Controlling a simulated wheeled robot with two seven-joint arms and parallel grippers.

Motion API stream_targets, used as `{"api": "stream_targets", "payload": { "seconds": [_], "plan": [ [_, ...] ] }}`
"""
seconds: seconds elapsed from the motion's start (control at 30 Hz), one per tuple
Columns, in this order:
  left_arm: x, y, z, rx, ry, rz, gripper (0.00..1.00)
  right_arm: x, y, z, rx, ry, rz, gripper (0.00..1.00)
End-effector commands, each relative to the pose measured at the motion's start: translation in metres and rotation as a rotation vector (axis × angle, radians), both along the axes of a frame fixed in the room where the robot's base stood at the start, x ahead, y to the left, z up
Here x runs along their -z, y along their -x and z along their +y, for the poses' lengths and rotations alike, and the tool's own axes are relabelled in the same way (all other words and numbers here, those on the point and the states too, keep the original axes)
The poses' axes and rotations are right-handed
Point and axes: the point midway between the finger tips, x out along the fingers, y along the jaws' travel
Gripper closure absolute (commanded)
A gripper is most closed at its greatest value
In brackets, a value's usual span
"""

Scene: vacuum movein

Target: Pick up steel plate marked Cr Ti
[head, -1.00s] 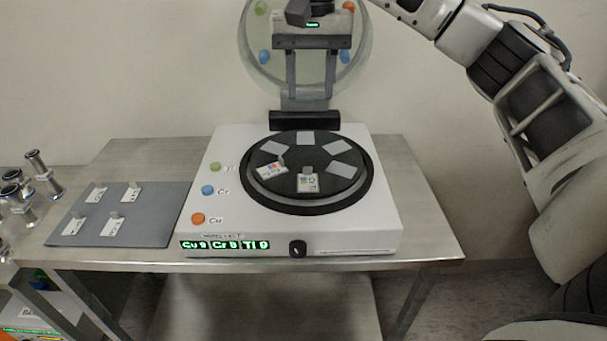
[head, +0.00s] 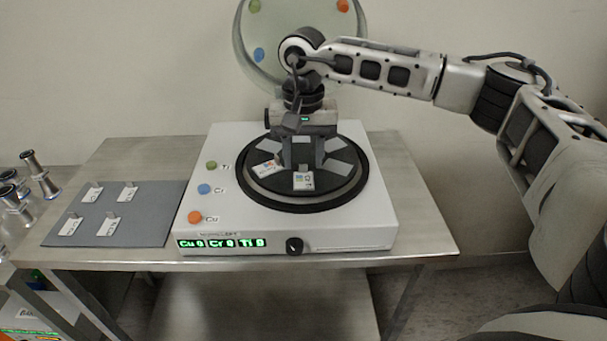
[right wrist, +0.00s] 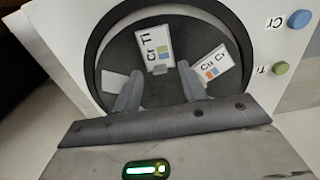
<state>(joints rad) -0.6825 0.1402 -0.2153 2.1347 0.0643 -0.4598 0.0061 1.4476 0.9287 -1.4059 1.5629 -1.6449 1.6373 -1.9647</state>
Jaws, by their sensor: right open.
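The steel plate marked Cr Ti (head: 303,182) lies at the front of the black turntable (head: 272,201). My right gripper (head: 302,161) points down over the turntable and is open and empty. Its fingers straddle the tab side of the plate in the right wrist view (right wrist: 161,75); I cannot tell the exact height. My left gripper is not in view.
A plate marked Cu Cr (right wrist: 210,67) lies beside the Cr Ti plate; it also shows in the head view (head: 267,169). Bare grey slots fill the turntable's other places. A grey mat (head: 150,230) with several tabbed plates lies left. A round glass lid (head: 243,50) stands open behind.

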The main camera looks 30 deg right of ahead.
Motion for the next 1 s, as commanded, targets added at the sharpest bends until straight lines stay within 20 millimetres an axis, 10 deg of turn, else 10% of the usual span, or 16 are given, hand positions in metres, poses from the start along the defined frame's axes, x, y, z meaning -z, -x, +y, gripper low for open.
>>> {"api": "stream_targets", "payload": {
  "seconds": [0.3, 0.47, 1.0],
  "plan": [
    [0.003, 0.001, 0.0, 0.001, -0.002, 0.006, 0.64, 0.008, 0.0, 0.0, 0.0, -0.001, -0.001, 0.58],
    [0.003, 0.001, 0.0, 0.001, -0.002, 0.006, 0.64, 0.007, 0.0, 0.0, 0.001, 0.0, -0.001, 1.0],
    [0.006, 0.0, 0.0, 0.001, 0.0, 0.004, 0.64, -0.006, -0.001, 0.0, 0.0, -0.001, -0.004, 1.0]
  ]
}}
